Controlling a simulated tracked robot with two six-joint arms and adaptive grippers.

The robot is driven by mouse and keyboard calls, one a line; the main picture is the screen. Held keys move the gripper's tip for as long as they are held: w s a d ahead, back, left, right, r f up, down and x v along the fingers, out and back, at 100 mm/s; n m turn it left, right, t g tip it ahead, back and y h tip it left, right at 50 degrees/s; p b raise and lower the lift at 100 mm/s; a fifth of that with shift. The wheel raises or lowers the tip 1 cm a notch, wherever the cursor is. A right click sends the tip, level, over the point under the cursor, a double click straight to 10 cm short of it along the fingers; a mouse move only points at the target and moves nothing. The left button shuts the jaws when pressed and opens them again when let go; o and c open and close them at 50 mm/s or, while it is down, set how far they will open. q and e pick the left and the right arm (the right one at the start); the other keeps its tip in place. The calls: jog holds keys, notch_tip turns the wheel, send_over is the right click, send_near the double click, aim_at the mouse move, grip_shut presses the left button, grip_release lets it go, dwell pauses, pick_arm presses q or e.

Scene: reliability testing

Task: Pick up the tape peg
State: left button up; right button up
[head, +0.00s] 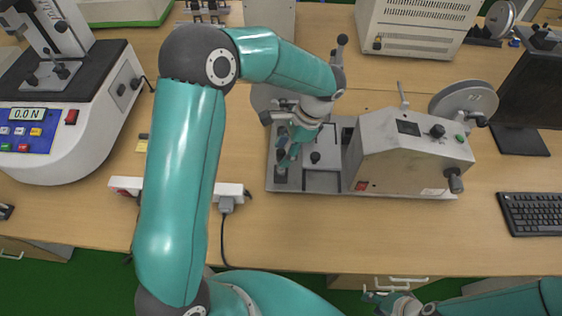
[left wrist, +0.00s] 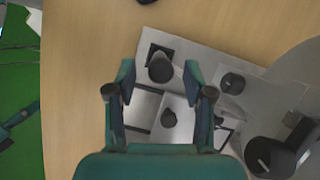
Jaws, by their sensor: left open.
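A grey peg with a dark top (left wrist: 160,70), which looks like the tape peg, stands on a black square at the corner of the grey base plate (head: 330,182). My left gripper (head: 286,157) is over the left end of this plate. In the left wrist view, my left gripper (left wrist: 159,80) is open, with a finger on each side of the peg and a gap to each. In the head view the gripper largely covers the peg. My right gripper (head: 384,300) is low at the bottom edge, away from the plate; its finger opening is unclear.
A dark knob (head: 315,157) stands on the plate close to my left gripper, and a black knob (left wrist: 232,83) is further back. The grey machine box (head: 408,155) rises to the right. A white power strip (head: 228,190) lies left of the plate.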

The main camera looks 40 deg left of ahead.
aim_at(278, 161)
pick_arm(q)
jog(key=shift+p+x, duration=0.6)
jog(key=shift+x, duration=1.8)
jog(key=shift+a+r, duration=0.1)
grip_shut()
